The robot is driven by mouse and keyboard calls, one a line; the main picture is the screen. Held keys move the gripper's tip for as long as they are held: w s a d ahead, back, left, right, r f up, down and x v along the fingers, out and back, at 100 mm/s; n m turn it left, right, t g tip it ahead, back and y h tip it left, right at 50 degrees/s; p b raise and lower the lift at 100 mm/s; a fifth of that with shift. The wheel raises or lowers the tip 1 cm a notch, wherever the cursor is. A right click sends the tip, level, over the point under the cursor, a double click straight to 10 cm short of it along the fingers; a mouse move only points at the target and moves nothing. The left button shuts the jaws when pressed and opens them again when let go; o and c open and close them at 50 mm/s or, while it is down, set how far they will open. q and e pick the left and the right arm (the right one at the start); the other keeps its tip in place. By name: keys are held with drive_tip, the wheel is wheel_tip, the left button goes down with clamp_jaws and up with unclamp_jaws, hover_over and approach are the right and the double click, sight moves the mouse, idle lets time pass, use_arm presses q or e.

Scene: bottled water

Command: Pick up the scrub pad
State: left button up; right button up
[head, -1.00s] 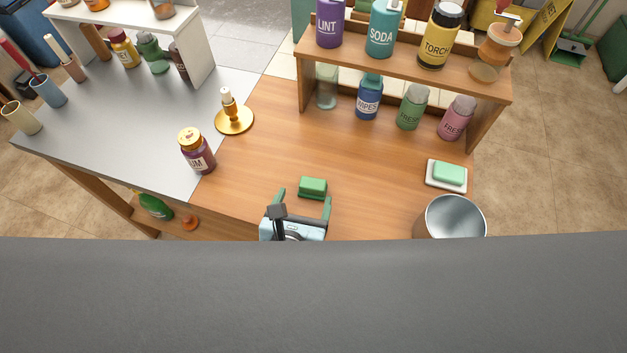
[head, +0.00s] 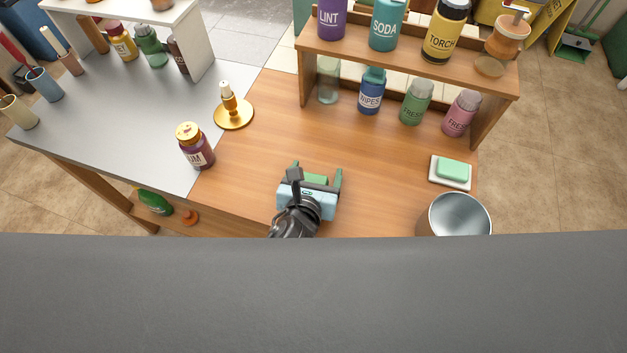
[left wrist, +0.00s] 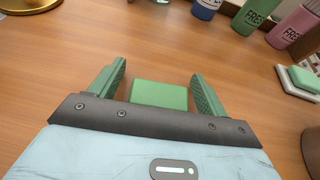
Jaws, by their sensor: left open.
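The scrub pad (head: 316,179) is a small green block lying on the wooden table, partly hidden by my gripper in the head view. It also shows in the left wrist view (left wrist: 160,95), between the fingers. My left gripper (head: 317,171) is open, with its two green fingers on either side of the pad. My right gripper is not in view.
A metal bucket (head: 459,214) and a soap dish (head: 437,180) with green soap (head: 453,169) are at the right. A wooden shelf (head: 410,58) with bottles stands behind. The table around the pad is clear.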

use_arm(q)
drive_tip(key=shift+c, duration=0.2)
drive_tip(key=c, duration=1)
drive_tip(key=shift+r, duration=0.15)
drive_tip(key=shift+r, duration=0.55)
wheel_tip(320, 180, up, 2)
drive_tip(key=shift+w+r+p, duration=0.1)
drive_tip(key=shift+r+p, duration=0.1)
drive_tip(key=shift+p, duration=0.35)
drive_tip(key=s+a+r, duration=0.1)
drive_tip(key=s+a, duration=1)
drive_tip(key=shift+a, duration=0.35)
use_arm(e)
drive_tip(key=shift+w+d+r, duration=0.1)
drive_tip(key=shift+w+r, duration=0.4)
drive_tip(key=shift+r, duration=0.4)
